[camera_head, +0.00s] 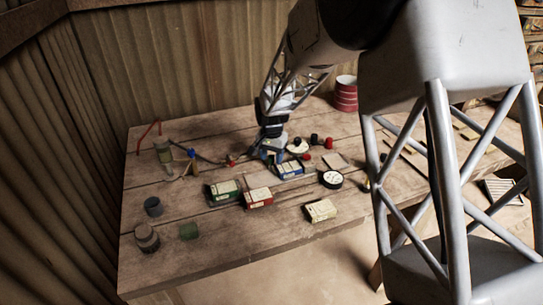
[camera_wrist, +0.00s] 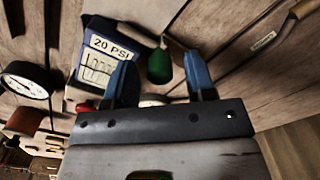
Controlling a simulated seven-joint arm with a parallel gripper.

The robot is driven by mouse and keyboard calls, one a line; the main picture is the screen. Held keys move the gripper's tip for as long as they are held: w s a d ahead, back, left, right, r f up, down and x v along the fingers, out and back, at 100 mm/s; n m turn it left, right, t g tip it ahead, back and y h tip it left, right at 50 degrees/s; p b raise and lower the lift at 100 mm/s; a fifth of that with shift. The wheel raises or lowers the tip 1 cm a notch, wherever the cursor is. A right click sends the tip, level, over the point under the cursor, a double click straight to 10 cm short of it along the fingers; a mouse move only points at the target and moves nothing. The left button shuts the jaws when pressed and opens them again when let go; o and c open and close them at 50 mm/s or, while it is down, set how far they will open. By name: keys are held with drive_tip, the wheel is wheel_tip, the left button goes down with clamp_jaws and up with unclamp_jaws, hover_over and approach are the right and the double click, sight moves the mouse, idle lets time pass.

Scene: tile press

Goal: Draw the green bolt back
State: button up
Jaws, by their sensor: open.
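The green bolt's rounded knob (camera_wrist: 160,66) shows in the wrist view, with a pale rod running from it to the upper left. My gripper (camera_wrist: 161,72) is open, with its two blue fingers on either side of the knob in that view. Neither finger visibly touches the knob; I cannot tell how far below the tips it lies. In the head view my gripper (camera_head: 266,152) is low over the table beside the blue-labelled box (camera_head: 290,170). The green bolt is not distinguishable there, probably hidden by my gripper.
The blue box marked 20 PSI (camera_wrist: 97,54) and a round dial (camera_wrist: 26,83) are close by in the wrist view. Green (camera_head: 223,192), red (camera_head: 258,199) and cream (camera_head: 320,210) boxes lie in front. A red can (camera_head: 346,94) stands behind.

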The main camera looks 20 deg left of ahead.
clamp_jaws()
drive_tip(key=shift+w+a, duration=1.55)
drive_tip(key=shift+a, duration=0.05)
unclamp_jaws()
wheel_tip(320, 180, up, 8)
idle(0.6)
